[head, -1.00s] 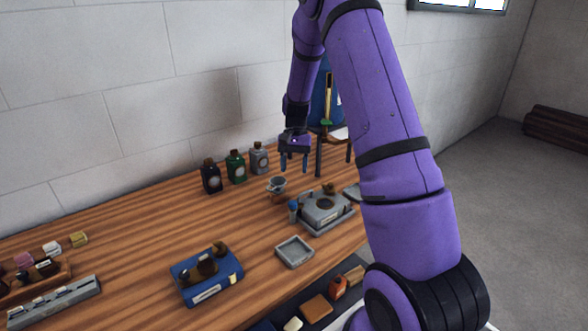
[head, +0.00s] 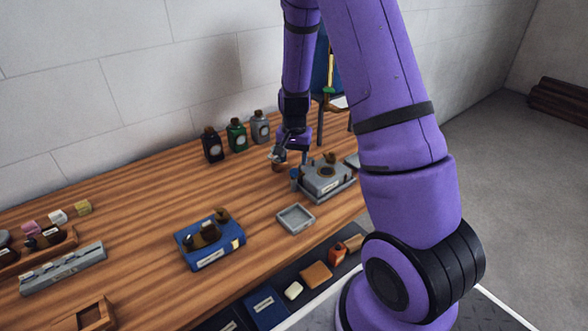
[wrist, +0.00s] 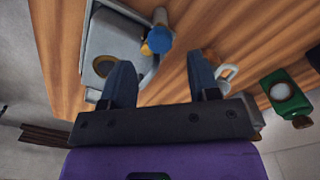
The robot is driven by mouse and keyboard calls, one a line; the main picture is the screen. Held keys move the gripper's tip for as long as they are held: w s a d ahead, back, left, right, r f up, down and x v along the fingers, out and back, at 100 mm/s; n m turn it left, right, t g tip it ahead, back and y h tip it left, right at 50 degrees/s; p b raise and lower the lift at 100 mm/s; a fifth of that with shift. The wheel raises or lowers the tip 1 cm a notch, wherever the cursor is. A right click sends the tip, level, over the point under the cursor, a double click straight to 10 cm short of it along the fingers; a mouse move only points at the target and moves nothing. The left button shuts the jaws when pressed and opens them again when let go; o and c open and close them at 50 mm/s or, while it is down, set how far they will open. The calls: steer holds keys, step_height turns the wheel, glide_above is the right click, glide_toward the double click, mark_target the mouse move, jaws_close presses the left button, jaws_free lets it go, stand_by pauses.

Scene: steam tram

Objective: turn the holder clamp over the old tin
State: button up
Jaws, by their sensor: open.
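A small grey metal piece (head: 276,154), which looks like the holder clamp, sits over a small reddish-brown thing (head: 277,167), perhaps the old tin, at the back of the wooden bench. In the wrist view a pale grey ring-like part (wrist: 229,72), probably the clamp, shows just right of the right finger, which hides some of it. My gripper (head: 290,158) is low over the bench beside it, fingers down. In the wrist view my gripper (wrist: 161,80) is open, with bare wood between its fingers. I cannot tell whether it touches the clamp.
A grey boxy device (head: 325,176) with a blue-topped post (head: 295,174) stands close right of my gripper. Black (head: 212,145), green (head: 237,135) and grey (head: 261,128) bottles stand behind left. A blue box (head: 210,242) and shallow grey tray (head: 295,218) are nearer. Bench between them is clear.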

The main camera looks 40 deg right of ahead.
mark_target(294, 170)
steer(key=shift+f, duration=2.35)
steer(key=c, duration=0.9)
steer(key=shift+n, duration=0.5)
steer(key=o, duration=0.9)
